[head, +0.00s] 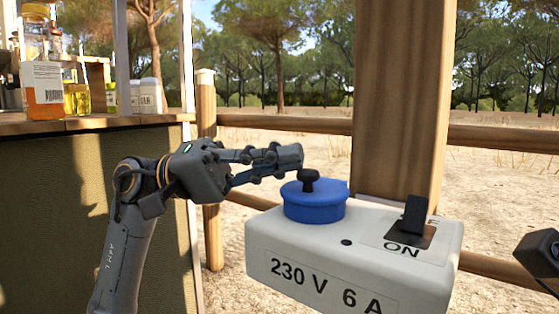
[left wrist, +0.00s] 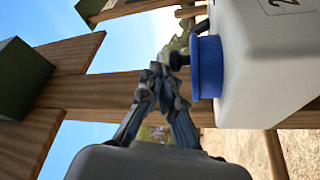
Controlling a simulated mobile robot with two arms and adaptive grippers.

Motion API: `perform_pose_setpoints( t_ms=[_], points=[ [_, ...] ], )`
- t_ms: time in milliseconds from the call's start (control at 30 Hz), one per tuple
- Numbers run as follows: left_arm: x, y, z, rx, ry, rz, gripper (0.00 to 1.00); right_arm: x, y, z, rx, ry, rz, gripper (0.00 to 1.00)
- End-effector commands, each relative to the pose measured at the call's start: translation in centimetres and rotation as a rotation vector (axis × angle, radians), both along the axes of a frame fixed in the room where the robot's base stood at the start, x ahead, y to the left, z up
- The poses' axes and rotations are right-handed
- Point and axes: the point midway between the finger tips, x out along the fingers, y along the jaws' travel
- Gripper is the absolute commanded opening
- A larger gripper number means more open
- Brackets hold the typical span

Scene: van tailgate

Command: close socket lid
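The socket's blue round lid (head: 315,207) sits flat on top of a white box (head: 350,255), with a black knob (head: 308,180) standing on it. The lid and its knob also show side-on in the left wrist view (left wrist: 207,67). My left gripper (head: 298,157) comes in from the left, its fingertips at about knob height, close beside the knob. In the left wrist view its fingers (left wrist: 157,78) meet at the tips with nothing seen between them. Whether they touch the knob is unclear. A dark part at the right edge (head: 541,258) may belong to my right gripper; its fingers are not clear.
A black switch (head: 414,214) stands up on the box, right of the lid, by the ON marking. A wooden post (head: 400,100) rises behind the box. A counter (head: 90,123) with bottles and jars stands at the left.

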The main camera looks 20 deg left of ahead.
Motion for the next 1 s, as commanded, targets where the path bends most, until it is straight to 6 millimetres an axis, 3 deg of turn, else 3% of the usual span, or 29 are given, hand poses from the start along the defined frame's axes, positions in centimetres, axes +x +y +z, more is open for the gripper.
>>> perform_pose_setpoints(
  t_ms=[533, 667, 1000],
  points=[
    [-0.1, 0.2, -0.9, 0.018, 0.004, -0.01, 0.0, 0.2, 0.0, -0.2, 0.001, 0.004, -0.001, 0.0],
    [0.0, 2.2, -1.2, 0.016, 0.005, -0.005, 0.0, 0.1, 0.0, -0.2, 0.0, 0.003, 0.0, 0.0],
    [0.4, 9.2, -2.1, 0.002, 0.003, -0.001, 0.0, 0.1, 0.0, -0.1, 0.0, 0.002, 0.0, 0.0]
  ],
)
